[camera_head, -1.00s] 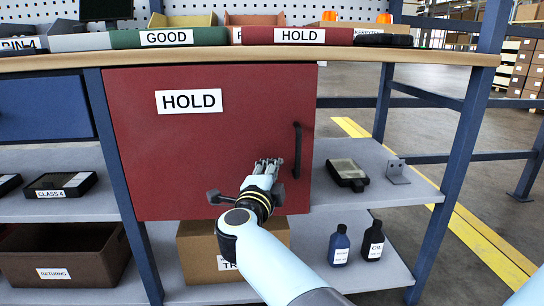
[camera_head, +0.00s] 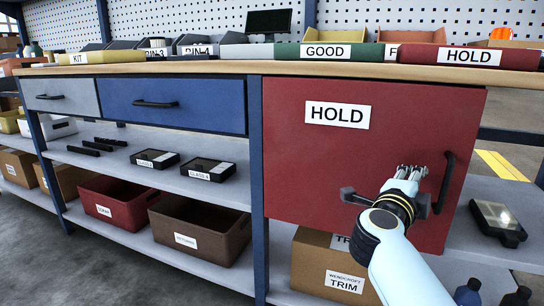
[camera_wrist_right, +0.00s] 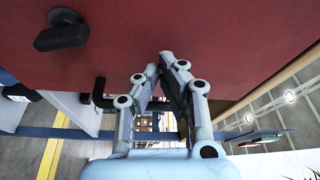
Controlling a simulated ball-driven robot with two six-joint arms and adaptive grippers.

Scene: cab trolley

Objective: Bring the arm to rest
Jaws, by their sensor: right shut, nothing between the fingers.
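My right gripper (camera_head: 410,172) is shut and empty in front of the red HOLD door (camera_head: 300,180), just left of its black upright handle (camera_head: 443,183). In the wrist view the fingertips (camera_wrist_right: 165,60) meet close to the red door face (camera_wrist_right: 220,35), with the black handle (camera_wrist_right: 102,95) beside them. The fingers are not around the handle. Whether the tips touch the door, I cannot tell. The door looks closed. My left gripper is out of view.
Right of the door, a dark device (camera_head: 497,220) lies on the grey shelf. Two dark bottles (camera_head: 468,292) stand below. A TRIM carton (camera_head: 315,270) sits under the door. The wooden bench top (camera_head: 230,68) runs above.

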